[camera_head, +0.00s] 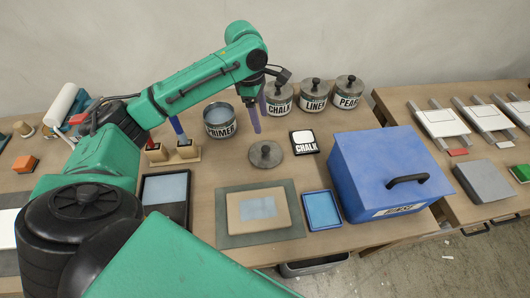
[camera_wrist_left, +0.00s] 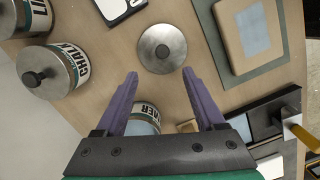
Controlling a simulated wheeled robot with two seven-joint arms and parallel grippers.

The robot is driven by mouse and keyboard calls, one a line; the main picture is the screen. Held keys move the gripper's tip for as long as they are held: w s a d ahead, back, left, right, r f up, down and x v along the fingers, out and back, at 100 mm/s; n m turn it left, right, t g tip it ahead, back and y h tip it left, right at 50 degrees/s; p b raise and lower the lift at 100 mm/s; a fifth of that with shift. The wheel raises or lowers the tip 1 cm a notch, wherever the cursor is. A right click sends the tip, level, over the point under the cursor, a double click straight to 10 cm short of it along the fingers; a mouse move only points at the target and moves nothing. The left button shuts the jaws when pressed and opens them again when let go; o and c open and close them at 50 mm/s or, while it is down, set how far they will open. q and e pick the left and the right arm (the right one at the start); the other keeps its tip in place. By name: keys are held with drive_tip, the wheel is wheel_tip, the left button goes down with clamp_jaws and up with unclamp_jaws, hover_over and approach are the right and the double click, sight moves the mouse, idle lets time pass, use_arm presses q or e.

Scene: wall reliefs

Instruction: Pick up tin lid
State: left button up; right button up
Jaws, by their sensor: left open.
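The round grey tin lid (camera_head: 265,154) lies flat on the wooden table with its knob upward. It also shows in the left wrist view (camera_wrist_left: 150,58), just beyond the fingertips. The open primer tin (camera_head: 220,129) stands to its left, showing pale paint inside. My left gripper (camera_head: 257,122) is above the table, a little behind the lid in the head view. In the left wrist view its purple fingers (camera_wrist_left: 160,74) are spread, with nothing between them at the tips. The fingers do not touch the lid. My right gripper is in no view.
Lidded tins marked chalk (camera_head: 279,104), linen (camera_head: 313,100) and peak (camera_head: 348,96) stand at the back. A chalk card (camera_head: 304,142) lies right of the lid. A blue box (camera_head: 375,165), a blue tray (camera_head: 322,222) and a framed board (camera_head: 232,235) are nearer.

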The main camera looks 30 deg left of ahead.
sight(265, 148)
use_arm(q)
drive_tip(key=f+p, duration=0.1)
drive_tip(key=f, duration=0.2)
drive_tip(key=d+f, duration=0.1)
drive_tip(key=f, duration=0.3)
drive_tip(key=f+p, duration=0.1)
drive_tip(key=f, duration=0.3)
drive_tip(key=shift+d+f+p, duration=0.15)
drive_tip(key=shift+d+p, duration=0.1)
drive_tip(key=shift+p, duration=0.1)
drive_tip(key=shift+f, duration=0.45)
clamp_jaws()
